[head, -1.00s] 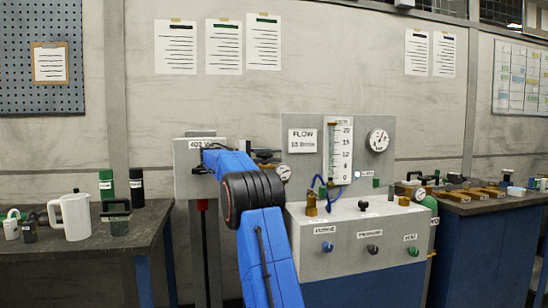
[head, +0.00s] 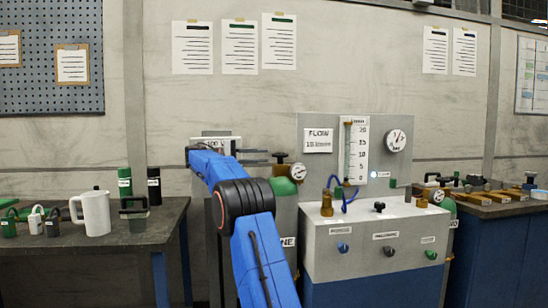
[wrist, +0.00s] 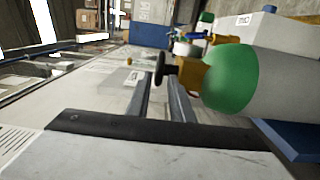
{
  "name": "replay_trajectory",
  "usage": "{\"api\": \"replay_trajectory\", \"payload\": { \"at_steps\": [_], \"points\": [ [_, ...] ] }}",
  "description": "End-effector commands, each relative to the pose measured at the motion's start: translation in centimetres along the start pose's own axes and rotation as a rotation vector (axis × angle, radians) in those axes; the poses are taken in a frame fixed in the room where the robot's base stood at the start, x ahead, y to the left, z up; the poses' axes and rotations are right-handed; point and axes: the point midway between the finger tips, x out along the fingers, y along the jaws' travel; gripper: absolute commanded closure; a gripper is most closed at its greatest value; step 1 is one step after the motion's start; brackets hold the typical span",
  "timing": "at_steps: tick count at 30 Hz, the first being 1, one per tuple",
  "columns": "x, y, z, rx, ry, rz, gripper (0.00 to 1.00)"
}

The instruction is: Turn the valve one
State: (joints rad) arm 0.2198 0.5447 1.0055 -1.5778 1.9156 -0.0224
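The green-topped gas cylinder (head: 284,188) stands left of the grey flow console. On its top are a brass valve body, a dark handwheel (head: 281,157) and a round gauge (head: 298,172). My gripper (head: 268,157) points right, level with the handwheel and close to its left side. In the wrist view the cylinder appears sideways with its green shoulder (wrist: 231,80) and brass valve body (wrist: 190,72).
The flow console (head: 372,235) has several knobs, a brass fitting with a blue hose (head: 345,197) and a dial gauge (head: 395,140). A left table (head: 60,262) holds a white mug (head: 96,213), padlocks and bottles. A right bench (head: 495,202) holds brass parts.

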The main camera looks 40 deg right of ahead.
Motion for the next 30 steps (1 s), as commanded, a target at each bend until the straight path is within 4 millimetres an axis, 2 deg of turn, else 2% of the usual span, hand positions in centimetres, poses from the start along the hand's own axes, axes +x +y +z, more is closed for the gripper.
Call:
{"api": "replay_trajectory", "payload": {
  "at_steps": [3, 10, 16, 30],
  "points": [
    [-2.3, 0.0, -0.1, 0.000, 0.002, 0.000, 0.80],
    [-4.8, 0.0, 0.0, 0.000, 0.000, 0.000, 0.80],
    [-5.4, 0.0, 0.0, 0.000, 0.000, 0.000, 0.80],
    [-5.4, 0.0, 0.0, 0.000, 0.000, 0.000, 0.80]
  ]
}}
